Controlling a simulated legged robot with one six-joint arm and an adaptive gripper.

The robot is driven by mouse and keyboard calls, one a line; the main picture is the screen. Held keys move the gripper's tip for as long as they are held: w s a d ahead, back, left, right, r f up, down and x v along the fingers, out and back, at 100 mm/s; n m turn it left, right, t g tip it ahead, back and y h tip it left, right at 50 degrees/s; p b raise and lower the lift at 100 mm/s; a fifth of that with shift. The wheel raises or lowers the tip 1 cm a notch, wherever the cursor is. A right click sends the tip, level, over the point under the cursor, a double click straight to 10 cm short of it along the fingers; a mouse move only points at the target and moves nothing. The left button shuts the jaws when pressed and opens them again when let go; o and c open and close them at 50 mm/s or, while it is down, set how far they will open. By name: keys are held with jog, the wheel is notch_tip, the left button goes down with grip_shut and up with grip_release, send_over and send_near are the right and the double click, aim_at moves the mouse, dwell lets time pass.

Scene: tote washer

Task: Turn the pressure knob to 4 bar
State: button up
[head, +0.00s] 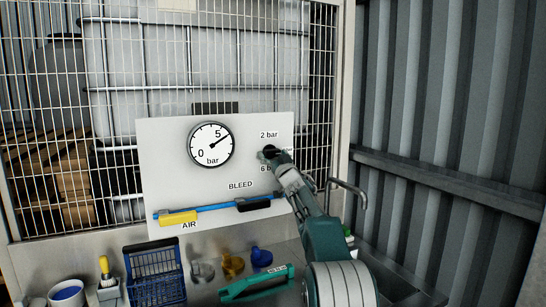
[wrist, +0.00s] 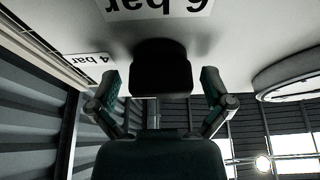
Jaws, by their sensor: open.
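The black pressure knob (head: 268,150) sits on the right of a white panel (head: 165,160), below the "2 bar" label (head: 269,134). My gripper (head: 272,154) is at the knob and partly covers it, along with the "6 bar" label. In the wrist view the knob (wrist: 160,68) stands between the two spread fingers of my gripper (wrist: 159,78), with gaps on both sides. The "6 bar" label (wrist: 158,6) and "4 bar" label (wrist: 90,61) show upside down there. The gauge (head: 211,145) needle points up and right, clockwise of the 5.
Below the knob are a blue bar with a yellow handle (head: 178,217) and a black grip (head: 253,203). A wire cage (head: 60,200) stands behind the panel. A blue basket (head: 155,270), coloured fittings (head: 232,265) and a green tool (head: 255,284) lie on the bench below.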

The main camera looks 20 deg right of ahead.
jog(key=shift+s, duration=0.1)
jog(key=v, duration=1.1)
jog(key=shift+s+f, duration=0.3)
jog(key=shift+f, duration=0.05)
jog(key=s+a+f+m+g+h, duration=0.25)
jog(key=s+a+g, duration=0.45)
jog(key=s+a, duration=0.4)
jog(key=s+a+f+g, duration=0.3)
jog(key=s+a+f, duration=0.1)
jog(key=s, duration=0.6)
jog(key=s+a+f+n+g+y, duration=0.1)
jog(key=s+a+f+g, duration=0.2)
jog(key=s+f, duration=0.4)
jog(key=s+a+f+n+g+y, duration=0.1)
jog(key=s+a+f+g, duration=0.2)
jog(key=s, duration=1.1)
notch_tip(320, 180, down, 3)
jog(key=shift+s+a+r+g, duration=0.2)
jog(key=shift+a+g, duration=0.2)
jog(key=shift+a, duration=0.8)
